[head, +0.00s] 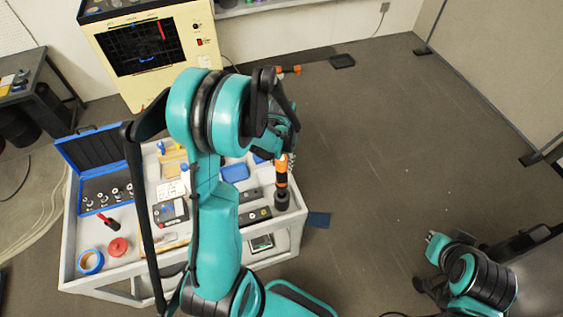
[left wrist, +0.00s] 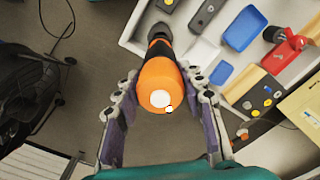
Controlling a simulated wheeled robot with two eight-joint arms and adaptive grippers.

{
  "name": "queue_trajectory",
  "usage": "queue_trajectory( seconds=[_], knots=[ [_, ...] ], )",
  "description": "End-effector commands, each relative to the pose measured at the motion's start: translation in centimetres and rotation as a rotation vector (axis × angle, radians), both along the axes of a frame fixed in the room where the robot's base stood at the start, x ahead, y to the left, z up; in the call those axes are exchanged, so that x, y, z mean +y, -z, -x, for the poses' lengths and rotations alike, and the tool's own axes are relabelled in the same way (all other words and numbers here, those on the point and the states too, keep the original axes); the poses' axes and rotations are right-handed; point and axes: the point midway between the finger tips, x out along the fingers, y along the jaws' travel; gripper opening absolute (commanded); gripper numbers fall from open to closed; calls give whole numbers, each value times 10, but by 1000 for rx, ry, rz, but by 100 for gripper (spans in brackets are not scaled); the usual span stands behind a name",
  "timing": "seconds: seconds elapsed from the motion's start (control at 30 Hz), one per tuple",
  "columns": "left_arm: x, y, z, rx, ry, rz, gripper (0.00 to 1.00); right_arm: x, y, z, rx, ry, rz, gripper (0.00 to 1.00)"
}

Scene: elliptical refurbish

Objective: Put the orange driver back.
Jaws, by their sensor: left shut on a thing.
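The orange driver (head: 281,176) has an orange handle with black parts and points down at the right edge of the cart. My left gripper (head: 284,142) is above the cart's right end, partly hidden by my arm. In the left wrist view the orange driver (left wrist: 160,82) lies between the two fingers (left wrist: 163,108), which are shut on it. Its pale round end faces the camera. A dark cylinder (head: 282,199) is under the driver at the cart's edge; I cannot tell whether the driver's tip is inside it.
The grey-white cart (head: 70,252) carries an open blue case (head: 90,150), blue tape (head: 90,262), a red round thing (head: 118,247) and a blue bin (head: 235,172). A cream machine (head: 183,82) stands behind.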

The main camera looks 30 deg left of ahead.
Motion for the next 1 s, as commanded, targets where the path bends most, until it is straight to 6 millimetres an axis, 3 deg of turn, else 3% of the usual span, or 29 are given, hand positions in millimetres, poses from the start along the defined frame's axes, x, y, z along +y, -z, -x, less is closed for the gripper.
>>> queue_trajectory(
  seconds=[0.8,1.0],
  knots=[
    [0,34,0,0,0,0,0,0,34,0,0,0,0,0],
    [0,36,0,0,0,0,0,0,35,0,0,0,0,0]
  ],
)
